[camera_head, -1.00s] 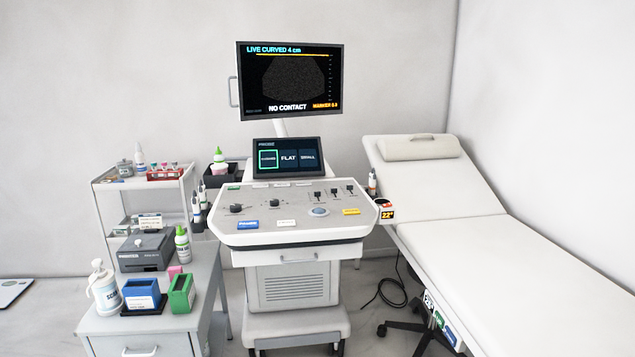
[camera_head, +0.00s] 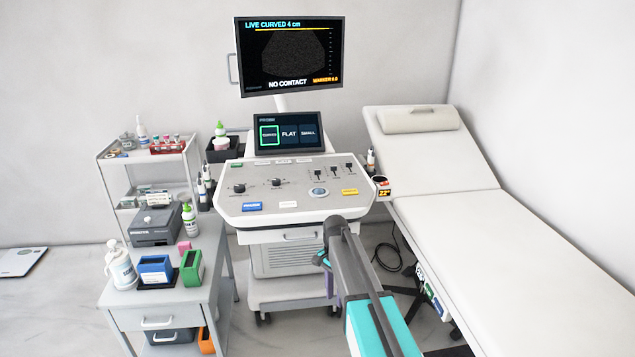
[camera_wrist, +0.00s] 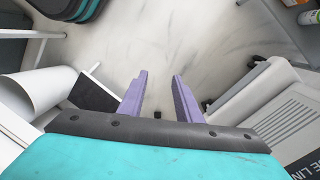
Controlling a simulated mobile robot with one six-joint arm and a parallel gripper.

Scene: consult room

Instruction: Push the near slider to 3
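Three small black sliders stand in a row on the right of the grey console panel (camera_head: 290,182). The left one, closest to the front, (camera_head: 318,175) is likely the near slider; the others are the middle one (camera_head: 335,171) and the right one (camera_head: 349,168). Their scale marks are too small to read. My gripper (camera_wrist: 159,90) shows two purple fingers spread apart in the wrist view, with only floor between them. In the head view its purple part (camera_head: 329,282) hangs low in front of the console, below the panel, apart from the sliders, and is partly hidden by my arm.
Two round knobs (camera_head: 277,183) and a round pale-blue control (camera_head: 318,192) share the panel. A screen (camera_head: 288,133) stands behind it. A white couch (camera_head: 490,235) is at the right, a grey cabinet (camera_head: 160,318) with bottles at the left. Space above the panel is clear.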

